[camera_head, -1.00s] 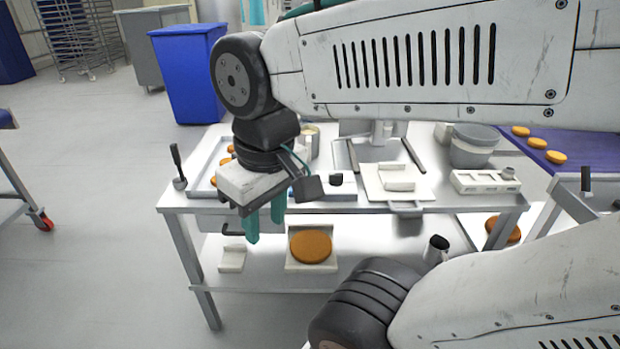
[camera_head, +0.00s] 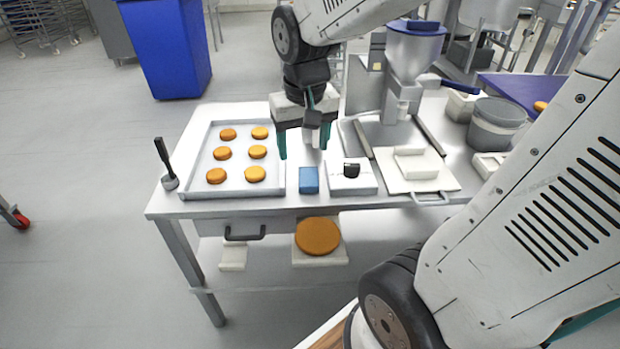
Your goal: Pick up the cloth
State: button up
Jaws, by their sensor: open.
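A small folded blue cloth (camera_head: 309,181) lies on the steel table top near its front edge, between the baking tray and a white board. My gripper (camera_head: 303,144) has two teal fingers spread apart. It points down over the table, above and behind the cloth in the picture, with nothing held. A small white object (camera_head: 314,138) shows between the fingers; I cannot tell whether it stands behind them. The cloth is in full view and apart from the fingers.
A tray (camera_head: 188,190) with several orange rounds is left of the cloth. A white block with a black knob (camera_head: 351,171) sits close on its right, then a white board (camera_head: 440,183). A steel hopper machine (camera_head: 412,70) stands behind. A scraper (camera_head: 165,165) stands at the left corner.

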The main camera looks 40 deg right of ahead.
jog(key=w+d+f+m, duration=0.2)
jog(key=w+d+f, duration=0.2)
jog(key=w+f, duration=0.15)
jog(key=m, duration=0.2)
send_near(308, 175)
jog(key=shift+w+a+f, duration=0.1)
jog(key=shift+a+f, duration=0.1)
jog(key=shift+f, duration=0.15)
jog(key=f, duration=0.8)
jog(key=shift+w+d, duration=0.35)
jog(key=shift+d, duration=0.05)
jog(key=c, duration=0.8)
